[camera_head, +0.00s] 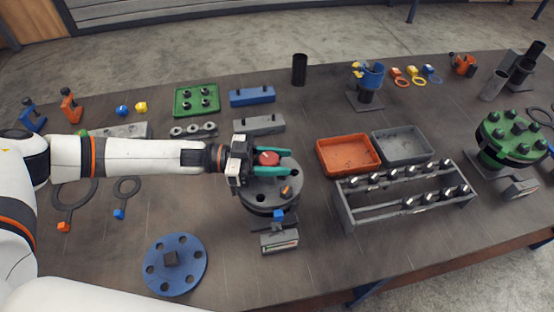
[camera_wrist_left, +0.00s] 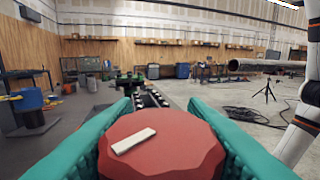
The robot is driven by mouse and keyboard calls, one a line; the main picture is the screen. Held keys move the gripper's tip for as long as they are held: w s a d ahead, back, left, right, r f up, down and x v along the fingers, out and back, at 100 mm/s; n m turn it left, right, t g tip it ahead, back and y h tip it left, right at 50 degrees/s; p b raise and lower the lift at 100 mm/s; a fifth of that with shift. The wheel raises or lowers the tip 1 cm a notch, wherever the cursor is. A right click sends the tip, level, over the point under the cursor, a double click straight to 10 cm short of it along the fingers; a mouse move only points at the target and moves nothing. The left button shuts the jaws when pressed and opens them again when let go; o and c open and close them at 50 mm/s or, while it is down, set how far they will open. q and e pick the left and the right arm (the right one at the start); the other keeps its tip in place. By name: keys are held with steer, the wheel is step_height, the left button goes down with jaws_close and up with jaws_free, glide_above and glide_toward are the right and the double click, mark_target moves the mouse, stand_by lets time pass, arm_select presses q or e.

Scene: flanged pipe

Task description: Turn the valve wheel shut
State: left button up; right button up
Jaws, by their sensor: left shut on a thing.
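The valve wheel (camera_head: 268,158) is a red round knob on top of the grey flanged pipe stand (camera_head: 262,196) near the middle of the table. My left gripper (camera_head: 270,160) reaches in from the left, level, with its teal fingers on either side of the wheel and shut on it. In the left wrist view the red wheel (camera_wrist_left: 160,148) fills the space between the fingers, and a white bar mark on its top lies tilted. The lower part of the wheel is hidden. My right gripper is not in view.
A blue flange disc (camera_head: 174,264) lies front left. An orange tray (camera_head: 348,154) and a grey tray (camera_head: 402,145) stand right of the pipe, behind a bolt rack (camera_head: 408,203). A green flange (camera_head: 510,138) stands at the far right. Bare table lies in front of the rack.

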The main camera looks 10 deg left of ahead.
arm_select(q)
steer(key=o, duration=1)
steer(key=shift+c, duration=0.2)
steer(key=shift+a, duration=0.1)
steer(key=shift+a, duration=0.35)
steer(key=s+a+b, duration=0.1)
steer(key=a+b, duration=0.2)
steer(key=a, duration=0.8)
steer(key=shift+s+b, duration=0.25)
steer(key=shift+b, duration=0.15)
